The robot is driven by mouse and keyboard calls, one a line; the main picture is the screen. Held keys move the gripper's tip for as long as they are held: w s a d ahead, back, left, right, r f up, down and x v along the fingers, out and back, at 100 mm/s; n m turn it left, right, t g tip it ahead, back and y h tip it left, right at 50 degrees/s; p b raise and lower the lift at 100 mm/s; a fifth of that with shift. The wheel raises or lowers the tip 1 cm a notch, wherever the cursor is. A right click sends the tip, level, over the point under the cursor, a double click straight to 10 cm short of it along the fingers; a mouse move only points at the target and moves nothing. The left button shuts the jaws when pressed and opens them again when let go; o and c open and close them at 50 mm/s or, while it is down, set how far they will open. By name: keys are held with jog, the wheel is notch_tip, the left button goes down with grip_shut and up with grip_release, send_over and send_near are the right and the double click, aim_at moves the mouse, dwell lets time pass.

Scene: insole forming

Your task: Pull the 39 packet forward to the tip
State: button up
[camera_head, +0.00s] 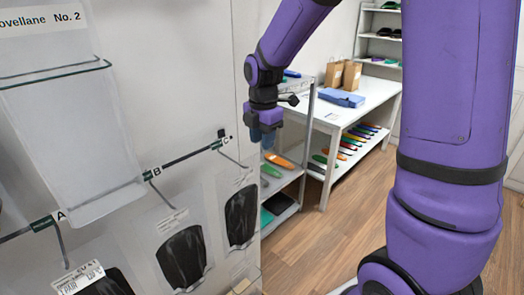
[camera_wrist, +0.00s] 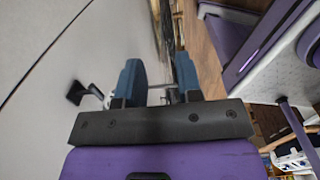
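Three clear packets with black insoles hang from hooks on a wall rail marked A, B and C. The left packet (camera_head: 105,284) is under A, the middle packet (camera_head: 182,258) under B, the right packet (camera_head: 241,216) under C. Their size numbers are too small to read, so I cannot tell which is 39. My gripper (camera_head: 267,137) is to the right of the C hook in the head view. In the wrist view my gripper (camera_wrist: 158,76) has its two blue fingers apart, with a thin rod-like thing visible between them. No packet is clearly held.
A clear holder (camera_head: 70,140) sticks out from the wall above the rail. A white table (camera_head: 375,105) with paper bags and a blue item stands behind, with coloured insoles on its lower shelf. Wooden floor (camera_head: 315,235) is open at centre right.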

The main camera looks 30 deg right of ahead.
jog(key=shift+r, duration=2.8)
jog(key=shift+s, duration=0.1)
jog(key=s+r+m+t, duration=0.2)
jog(key=s+r+m, duration=0.2)
jog(key=s+m, duration=0.6)
jog(key=s+d+r+m+t, duration=0.1)
jog(key=s+r+m+t, duration=0.2)
jog(key=s+m, duration=0.8)
jog(key=shift+s+d+r+m, duration=0.15)
jog(key=shift+s+r+m, duration=0.15)
jog(key=shift+s+r, duration=1.15)
jog(key=shift+s+f, duration=0.2)
jog(key=shift+f, duration=0.05)
